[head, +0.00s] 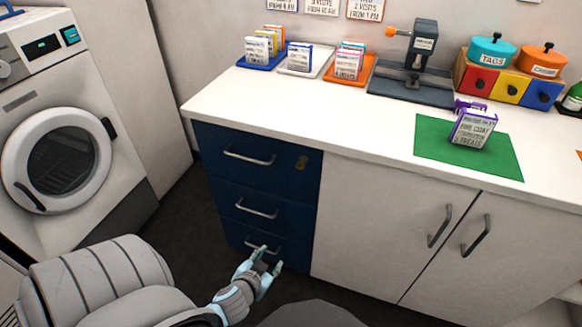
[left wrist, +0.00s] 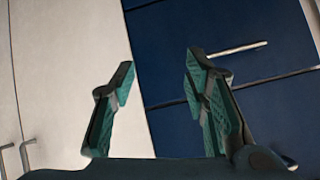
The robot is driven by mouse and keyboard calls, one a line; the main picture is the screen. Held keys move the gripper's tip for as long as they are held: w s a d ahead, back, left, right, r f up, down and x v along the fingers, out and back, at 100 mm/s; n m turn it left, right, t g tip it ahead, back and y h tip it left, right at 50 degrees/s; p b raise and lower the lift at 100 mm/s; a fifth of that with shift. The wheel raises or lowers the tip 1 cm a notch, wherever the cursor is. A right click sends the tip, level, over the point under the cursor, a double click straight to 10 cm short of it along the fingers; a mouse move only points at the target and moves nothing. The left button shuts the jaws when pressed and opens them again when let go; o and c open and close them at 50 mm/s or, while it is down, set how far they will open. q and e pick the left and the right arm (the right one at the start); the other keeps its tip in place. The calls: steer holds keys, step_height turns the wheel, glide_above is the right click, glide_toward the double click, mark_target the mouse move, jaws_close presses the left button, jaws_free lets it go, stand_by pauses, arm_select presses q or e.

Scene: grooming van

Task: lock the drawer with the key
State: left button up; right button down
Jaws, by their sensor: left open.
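The blue drawer unit (head: 268,180) has three stacked drawers, and all of them look closed. A brass-coloured lock piece (head: 301,162) sits at the right of the top drawer's front. It is too small to tell whether the key is in it or how it is turned. My left gripper (head: 266,260) is open and empty in front of the bottom drawer, near its handle (head: 262,247). In the left wrist view its two fingers (left wrist: 160,80) stand apart, with blue drawer fronts (left wrist: 180,50) and a metal handle (left wrist: 240,48) beyond. My right gripper is out of view.
The white counter (head: 350,125) carries packet stands, a dark press (head: 412,75) and a green mat (head: 430,145) with a purple-edged pack (head: 472,128). White cupboard doors (head: 380,220) are right of the drawers. A washing machine (head: 60,150) stands left; dark floor lies between.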

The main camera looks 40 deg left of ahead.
arm_select(q)
steer(key=w+r+n+t+b, duration=0.1)
steer(key=w+r+t+b, duration=0.2)
steer(key=r, duration=0.5)
steer(key=n+t+y+b, duration=0.2)
steer(key=t, duration=0.2)
glide_toward(299, 168)
steer(key=x, duration=0.9)
steer(key=shift+w+a, duration=0.15)
steer(key=shift+w, duration=0.1)
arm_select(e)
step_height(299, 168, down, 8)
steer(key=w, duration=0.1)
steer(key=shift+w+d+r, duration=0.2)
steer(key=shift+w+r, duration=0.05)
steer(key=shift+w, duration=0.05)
arm_select(q)
steer(key=c, duration=1)
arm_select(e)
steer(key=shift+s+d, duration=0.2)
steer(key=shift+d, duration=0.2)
